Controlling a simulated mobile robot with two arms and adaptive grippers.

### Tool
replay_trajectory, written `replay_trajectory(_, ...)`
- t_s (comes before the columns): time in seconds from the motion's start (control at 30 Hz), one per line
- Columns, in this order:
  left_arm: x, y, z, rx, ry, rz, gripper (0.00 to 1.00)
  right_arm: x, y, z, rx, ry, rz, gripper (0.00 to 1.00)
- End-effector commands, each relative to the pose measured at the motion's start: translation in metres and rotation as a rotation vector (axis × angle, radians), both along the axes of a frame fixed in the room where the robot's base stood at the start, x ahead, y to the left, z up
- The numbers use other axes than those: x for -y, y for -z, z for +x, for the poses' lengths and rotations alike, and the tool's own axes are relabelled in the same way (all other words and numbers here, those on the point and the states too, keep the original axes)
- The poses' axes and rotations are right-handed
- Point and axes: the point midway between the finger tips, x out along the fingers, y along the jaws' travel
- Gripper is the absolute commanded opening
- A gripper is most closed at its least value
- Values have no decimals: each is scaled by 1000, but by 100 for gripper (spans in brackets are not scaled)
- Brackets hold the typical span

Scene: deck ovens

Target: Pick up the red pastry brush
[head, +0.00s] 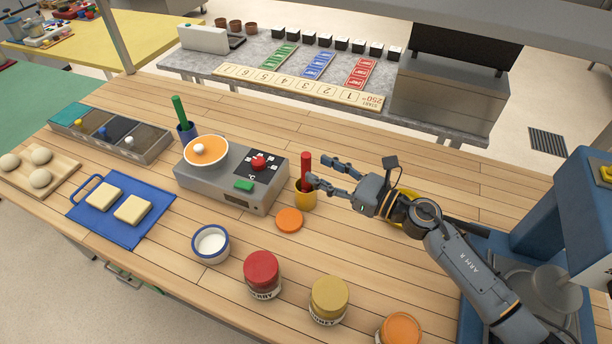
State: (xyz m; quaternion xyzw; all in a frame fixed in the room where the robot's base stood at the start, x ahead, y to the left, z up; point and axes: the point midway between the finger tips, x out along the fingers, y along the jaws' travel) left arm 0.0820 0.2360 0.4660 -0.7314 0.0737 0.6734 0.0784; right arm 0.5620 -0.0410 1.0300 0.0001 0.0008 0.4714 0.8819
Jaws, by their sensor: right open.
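The red pastry brush shows as a red handle (306,166) standing upright in a yellow cup (306,198) on the wooden table. Its lower end is hidden inside the cup. My right gripper (318,171) comes in from the right, with its two fingers apart and pointing left at the handle. The fingertips are close to the right side of the handle, and the lower one appears to overlap its edge. I cannot tell whether they touch it. Nothing is held. My left gripper is not in view.
A grey scale-like unit (215,187) with an orange-topped bowl (206,152) stands left of the cup. An orange disc (289,220) lies in front. Several lidded jars, including a red one (262,272), line the front. A green-handled tool (180,111) stands in a blue cup.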

Motion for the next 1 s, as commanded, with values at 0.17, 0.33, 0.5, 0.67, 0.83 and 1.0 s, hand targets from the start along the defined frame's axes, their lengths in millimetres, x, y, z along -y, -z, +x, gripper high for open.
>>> replay_trajectory(0.17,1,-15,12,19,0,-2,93,-16,-3,12,-1,1,3,47)
replay_trajectory(0.33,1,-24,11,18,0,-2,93,-34,-1,26,-1,0,3,47)
replay_trajectory(0.5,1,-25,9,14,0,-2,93,-42,1,31,0,0,1,47)
replay_trajectory(0.67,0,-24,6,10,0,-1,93,-42,2,30,0,0,0,47)
replay_trajectory(0.83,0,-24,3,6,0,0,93,-42,2,30,0,0,0,16)
replay_trajectory(1.0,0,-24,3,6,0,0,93,-41,2,30,0,0,0,0)
